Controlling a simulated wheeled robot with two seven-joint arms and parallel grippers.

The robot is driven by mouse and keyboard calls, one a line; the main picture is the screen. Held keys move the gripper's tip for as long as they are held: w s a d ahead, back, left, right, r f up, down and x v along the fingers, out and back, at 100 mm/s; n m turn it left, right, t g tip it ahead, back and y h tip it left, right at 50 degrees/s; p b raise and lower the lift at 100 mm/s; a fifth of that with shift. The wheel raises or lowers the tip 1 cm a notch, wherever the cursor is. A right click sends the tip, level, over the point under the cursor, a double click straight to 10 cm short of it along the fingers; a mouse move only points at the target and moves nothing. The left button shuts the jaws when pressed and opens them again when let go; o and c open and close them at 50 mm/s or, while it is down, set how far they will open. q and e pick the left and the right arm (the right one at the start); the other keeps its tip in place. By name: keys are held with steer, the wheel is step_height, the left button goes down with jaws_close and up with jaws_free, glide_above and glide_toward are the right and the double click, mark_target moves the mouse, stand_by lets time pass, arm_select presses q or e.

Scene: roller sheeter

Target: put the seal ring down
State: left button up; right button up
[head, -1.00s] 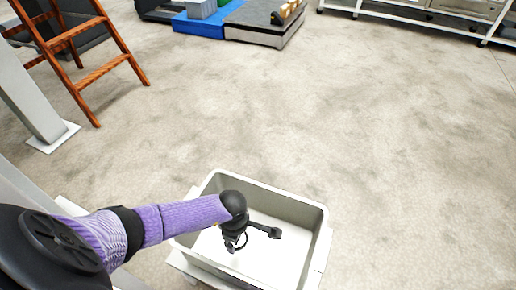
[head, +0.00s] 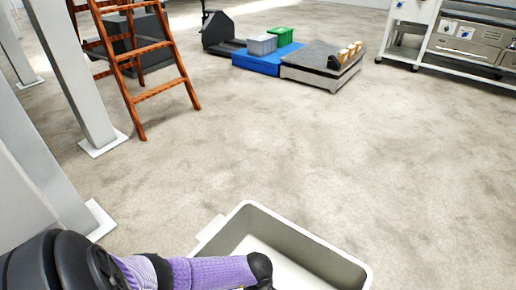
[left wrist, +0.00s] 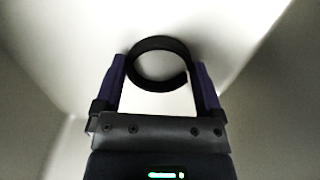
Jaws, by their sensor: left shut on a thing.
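The seal ring (left wrist: 138,79) is a black ring, seen in the left wrist view between the two purple fingers of my left gripper (left wrist: 160,85). The gripper is shut on it, with a finger on each side. Behind it are the pale inner surfaces of the grey bin (left wrist: 60,50). In the head view my left arm reaches over the grey bin (head: 318,252), at the bottom edge. The gripper and ring are out of that view, below the picture. My right gripper is not in view.
An orange wooden ladder (head: 158,47) and grey posts (head: 75,75) stand at the left. A blue platform (head: 268,59) with grey and green crates and a dark-topped platform (head: 322,62) lie farther back. A white rack (head: 462,45) is at the far right. The floor between is clear.

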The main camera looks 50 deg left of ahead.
arm_select(q)
steer(key=o, duration=0.9)
step_height(320, 180, up, 5)
steer(key=p, duration=0.3)
steer(key=shift+w+p, duration=0.1)
steer(key=shift+p, duration=0.25)
step_height(320, 180, up, 7)
steer(key=p, duration=0.4)
steer(key=shift+r+p, duration=0.1)
steer(key=shift+p, duration=0.3)
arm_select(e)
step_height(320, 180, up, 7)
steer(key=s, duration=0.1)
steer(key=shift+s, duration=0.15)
